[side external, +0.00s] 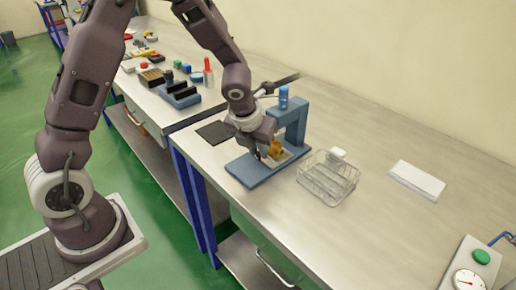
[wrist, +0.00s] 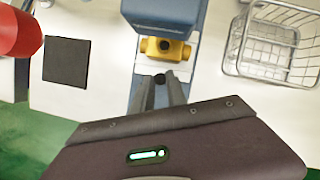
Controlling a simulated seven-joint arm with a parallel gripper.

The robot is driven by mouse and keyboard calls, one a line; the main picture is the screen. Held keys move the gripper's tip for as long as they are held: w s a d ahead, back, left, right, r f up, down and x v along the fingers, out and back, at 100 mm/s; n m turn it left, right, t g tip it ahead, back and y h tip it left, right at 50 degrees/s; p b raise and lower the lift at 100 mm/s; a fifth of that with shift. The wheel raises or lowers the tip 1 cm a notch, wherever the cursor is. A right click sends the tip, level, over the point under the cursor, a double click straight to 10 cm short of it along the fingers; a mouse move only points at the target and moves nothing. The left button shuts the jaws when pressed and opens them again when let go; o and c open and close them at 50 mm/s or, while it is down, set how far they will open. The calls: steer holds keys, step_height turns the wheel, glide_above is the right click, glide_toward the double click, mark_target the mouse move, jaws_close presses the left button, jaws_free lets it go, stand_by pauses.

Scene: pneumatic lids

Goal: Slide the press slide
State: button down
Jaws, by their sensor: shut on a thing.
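The blue press stands on the bench, with its upright frame (side external: 298,122), a flat base (side external: 246,172) and a bright blue cylinder (side external: 284,97) on top. In the wrist view the blue press head (wrist: 165,14) overhangs a brass fitting (wrist: 165,48), which sits on the pale press slide (wrist: 150,66). The fitting also shows in the side view (side external: 276,147). My gripper (wrist: 161,88) is at the slide's front end, its fingers shut on a small black knob (wrist: 160,77). In the side view my gripper (side external: 262,155) is low over the base, and the knob is hidden.
A wire basket (side external: 326,180) stands close to the right of the press; it also shows in the wrist view (wrist: 268,42). A dark mat (side external: 213,132) lies to the left. A white pad (side external: 417,181) and a gauge panel (side external: 470,272) are farther right. A red rounded thing (wrist: 18,35) shows at upper left.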

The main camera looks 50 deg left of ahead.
mark_target(264, 161)
stand_by(0.4)
steer(key=shift+w, duration=1.95)
steer(key=shift+r, duration=0.1)
steer(key=c, duration=1.3)
jaws_free()
steer(key=shift+c, duration=0.2)
steer(key=v, duration=0.7)
